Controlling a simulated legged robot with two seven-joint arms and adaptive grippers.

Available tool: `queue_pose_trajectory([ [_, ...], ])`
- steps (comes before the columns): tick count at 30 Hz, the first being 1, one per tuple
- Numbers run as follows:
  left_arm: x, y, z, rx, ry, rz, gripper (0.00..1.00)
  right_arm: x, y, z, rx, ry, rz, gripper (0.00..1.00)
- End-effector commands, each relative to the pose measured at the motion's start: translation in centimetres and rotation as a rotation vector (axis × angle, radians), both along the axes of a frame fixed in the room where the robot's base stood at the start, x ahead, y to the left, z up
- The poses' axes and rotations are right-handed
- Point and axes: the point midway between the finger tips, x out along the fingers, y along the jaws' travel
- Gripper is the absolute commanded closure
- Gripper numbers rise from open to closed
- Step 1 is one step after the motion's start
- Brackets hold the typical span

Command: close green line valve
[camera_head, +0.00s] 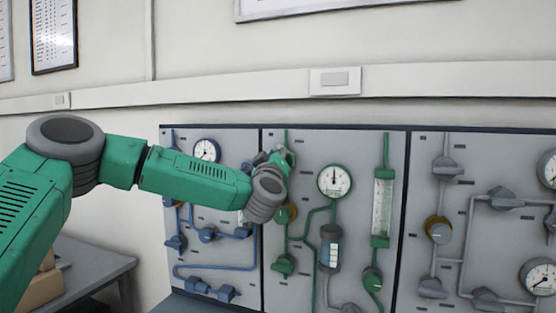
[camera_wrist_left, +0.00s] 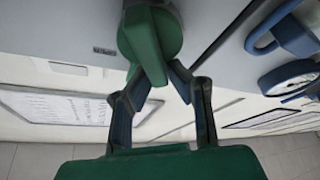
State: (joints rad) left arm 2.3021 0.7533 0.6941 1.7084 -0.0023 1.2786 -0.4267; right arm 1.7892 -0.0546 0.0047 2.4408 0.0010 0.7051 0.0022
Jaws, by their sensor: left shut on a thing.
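A green valve (camera_wrist_left: 150,38) with a flat handle pointing toward my gripper fills the top middle of the left wrist view. In the head view the valve (camera_head: 283,158) sits high on the green line of the middle panel, partly covered by my wrist. My left gripper (camera_wrist_left: 160,82) has its dark fingers closed around the tip of the valve's handle. In the head view the left gripper (camera_head: 267,159) is small and partly hidden. My right gripper is not in view.
The middle panel also bears a lower green valve (camera_head: 283,264), a round gauge (camera_head: 334,180) and a green flow tube (camera_head: 382,207). Blue piping (camera_head: 215,267) is on the left panel and grey piping on the right. A dark table (camera_head: 95,268) stands at lower left.

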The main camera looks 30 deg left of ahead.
Motion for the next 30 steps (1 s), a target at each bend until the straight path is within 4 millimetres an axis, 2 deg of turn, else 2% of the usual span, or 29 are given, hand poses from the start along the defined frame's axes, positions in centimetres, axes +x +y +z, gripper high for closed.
queue_pose_trajectory([
  [1, 0.1, -0.3, -1.7, -0.042, 0.018, -0.009, 1.0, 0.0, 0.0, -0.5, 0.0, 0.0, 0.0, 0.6],
  [21, 0.0, 0.3, -2.6, -0.649, -0.128, -0.009, 1.0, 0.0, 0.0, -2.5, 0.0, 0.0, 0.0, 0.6],
  [30, 0.0, 0.3, -3.0, -0.848, -0.176, -0.01, 1.0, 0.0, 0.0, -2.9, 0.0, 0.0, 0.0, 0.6],
])
